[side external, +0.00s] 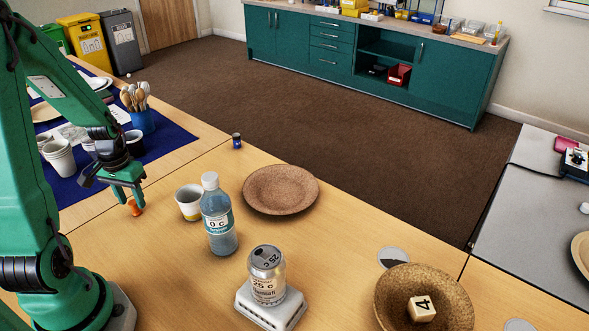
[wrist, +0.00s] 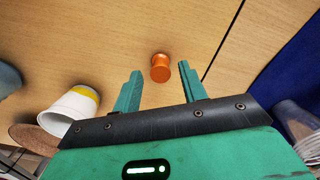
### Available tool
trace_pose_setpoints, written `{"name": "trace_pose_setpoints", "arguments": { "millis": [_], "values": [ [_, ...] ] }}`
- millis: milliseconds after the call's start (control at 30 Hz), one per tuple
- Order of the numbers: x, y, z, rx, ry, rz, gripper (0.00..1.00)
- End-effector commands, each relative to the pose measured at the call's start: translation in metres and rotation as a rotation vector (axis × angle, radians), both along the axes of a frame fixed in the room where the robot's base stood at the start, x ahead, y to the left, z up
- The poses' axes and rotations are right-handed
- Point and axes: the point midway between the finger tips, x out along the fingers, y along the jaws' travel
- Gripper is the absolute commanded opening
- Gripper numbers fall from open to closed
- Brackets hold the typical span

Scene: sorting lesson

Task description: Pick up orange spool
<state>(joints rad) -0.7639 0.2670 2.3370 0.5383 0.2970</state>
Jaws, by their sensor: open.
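The orange spool (side external: 134,207) stands on the wooden table at the left, just below my gripper. In the wrist view the orange spool (wrist: 160,68) lies beyond the fingertips, in line with the gap between them and a little nearer the right finger. My gripper (side external: 128,190) is open and empty, pointing down over the spool. In the wrist view both green fingers of my gripper (wrist: 160,72) are apart, with nothing between them touching either one. In the side view the fingers partly cover the spool's top.
A paper cup (side external: 189,202) stands right of the spool, with a bottle (side external: 219,222) and a cork bowl (side external: 281,190) beyond. A blue mat (side external: 178,137) with cups and a utensil holder (side external: 143,121) lies behind. A can (side external: 267,277) stands on a white scale (side external: 270,312).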

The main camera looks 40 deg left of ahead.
Motion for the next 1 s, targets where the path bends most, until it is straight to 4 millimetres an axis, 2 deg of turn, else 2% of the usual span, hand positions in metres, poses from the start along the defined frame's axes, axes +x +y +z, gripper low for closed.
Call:
{"name": "trace_pose_setpoints", "arguments": {
  "millis": [100, 300, 833, 867, 1000],
  "values": [
    [0.000, 0.000, -0.012, -0.002, 0.002, 0.000, 0.42],
    [0.000, 0.000, -0.022, 0.000, 0.000, 0.000, 0.42],
    [0.000, 0.000, -0.022, 0.000, -0.001, 0.000, 0.42],
    [0.000, 0.000, -0.022, 0.000, -0.001, 0.000, 0.38],
    [0.000, 0.000, -0.022, 0.000, -0.001, 0.000, 0.11]
  ]
}}
